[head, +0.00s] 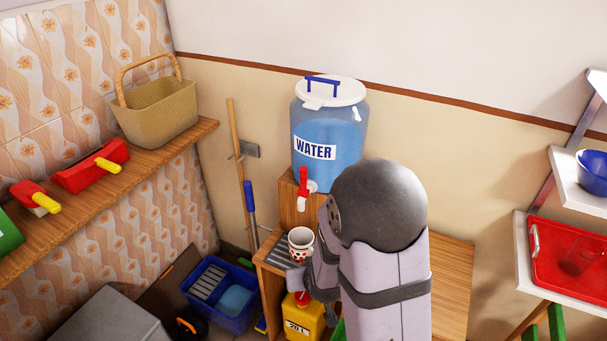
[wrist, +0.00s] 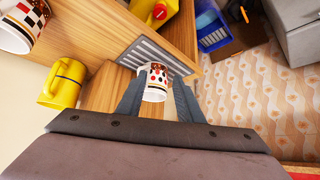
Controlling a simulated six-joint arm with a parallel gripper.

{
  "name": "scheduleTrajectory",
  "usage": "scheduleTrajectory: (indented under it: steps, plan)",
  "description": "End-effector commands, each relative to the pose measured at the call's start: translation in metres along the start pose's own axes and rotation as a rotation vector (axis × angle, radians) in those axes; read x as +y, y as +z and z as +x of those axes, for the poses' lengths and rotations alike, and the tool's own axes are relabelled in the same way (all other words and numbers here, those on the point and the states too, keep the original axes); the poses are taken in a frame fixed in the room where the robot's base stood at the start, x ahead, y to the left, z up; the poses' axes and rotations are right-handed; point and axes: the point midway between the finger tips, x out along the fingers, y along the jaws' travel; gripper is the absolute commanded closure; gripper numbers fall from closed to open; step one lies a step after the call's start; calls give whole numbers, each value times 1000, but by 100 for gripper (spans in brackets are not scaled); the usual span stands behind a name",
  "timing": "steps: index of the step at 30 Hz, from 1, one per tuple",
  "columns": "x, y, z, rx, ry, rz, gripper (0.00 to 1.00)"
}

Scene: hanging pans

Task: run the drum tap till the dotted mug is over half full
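The white dotted mug (head: 301,241) is upright at the slatted grate (head: 277,252), below the drum's red tap (head: 303,190) in the head view. I see no water running and the visible inside of the mug looks pale. The blue water drum (head: 330,128) stands on a wooden stand and looks well filled. My gripper (head: 318,262) is at the mug, largely hidden by my own arm. In the wrist view the mug (wrist: 154,83) lies between my two fingers (wrist: 158,100); whether they press on it I cannot tell.
A yellow 20 L can (head: 304,318) stands below the grate. A blue crate (head: 222,292) is on the floor at left. A red tray (head: 568,262) is on a right shelf.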

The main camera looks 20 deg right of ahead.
Motion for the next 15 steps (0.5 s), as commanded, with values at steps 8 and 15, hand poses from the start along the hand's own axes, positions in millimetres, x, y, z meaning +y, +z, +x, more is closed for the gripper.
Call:
scheduleTrajectory:
  steps: [8,15]
  plan:
    - [7,-126,-34,523,26,13,67]
    - [10,-182,-78,810,41,12,67]
